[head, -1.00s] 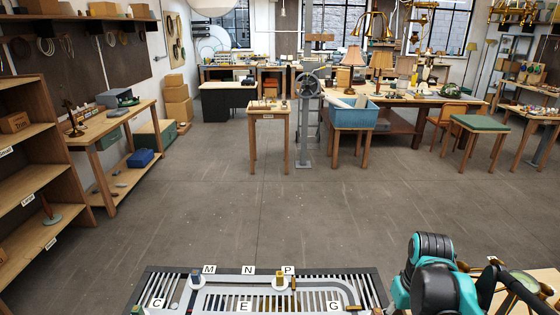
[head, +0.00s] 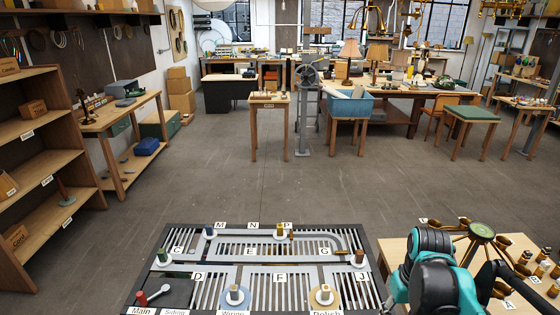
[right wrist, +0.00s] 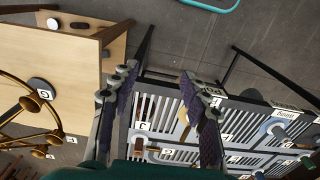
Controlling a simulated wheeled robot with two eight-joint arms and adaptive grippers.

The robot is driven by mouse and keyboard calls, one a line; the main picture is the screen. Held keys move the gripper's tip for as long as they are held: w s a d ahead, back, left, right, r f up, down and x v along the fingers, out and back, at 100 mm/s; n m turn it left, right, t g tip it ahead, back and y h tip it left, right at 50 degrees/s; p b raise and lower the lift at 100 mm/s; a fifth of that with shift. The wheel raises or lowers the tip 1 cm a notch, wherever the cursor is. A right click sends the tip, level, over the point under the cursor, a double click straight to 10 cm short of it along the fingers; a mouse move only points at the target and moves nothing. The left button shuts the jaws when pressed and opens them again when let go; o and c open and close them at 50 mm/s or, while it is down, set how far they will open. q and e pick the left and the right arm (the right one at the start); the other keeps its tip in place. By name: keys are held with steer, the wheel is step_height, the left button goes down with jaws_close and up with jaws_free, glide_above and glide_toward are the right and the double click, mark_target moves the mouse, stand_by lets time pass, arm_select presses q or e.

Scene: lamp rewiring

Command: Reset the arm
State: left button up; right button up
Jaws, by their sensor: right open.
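My right arm (head: 436,262), teal with black joints, comes in at the lower right of the head view, between the slotted board and a wooden table. In the right wrist view my right gripper (right wrist: 160,72) is open and empty. Its two dark fingers are spread apart, with the board (right wrist: 160,112) behind and below them. I cannot tell how far the fingers are from the board. My left arm and gripper are not in view.
The slotted board (head: 376,240) carries letter labels and several coloured pegs on discs. A brass lamp frame (head: 481,231) stands on the wooden table (head: 396,250) at right. Shelves (head: 40,152) stand at left. The floor (head: 230,185) beyond the board is clear.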

arm_select(q)
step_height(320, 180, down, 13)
steer(key=b, duration=1.2)
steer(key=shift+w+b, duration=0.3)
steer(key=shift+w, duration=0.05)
arm_select(e)
steer(key=s+a+f+t, duration=0.2)
steer(key=a+f+t, duration=0.1)
steer(key=a+f, duration=0.2)
steer(key=s+a+f+t, duration=0.2)
steer(key=a+f+t, duration=0.2)
steer(key=f, duration=0.4)
steer(key=shift+s+a+f, duration=0.25)
steer(key=shift+a, duration=0.25)
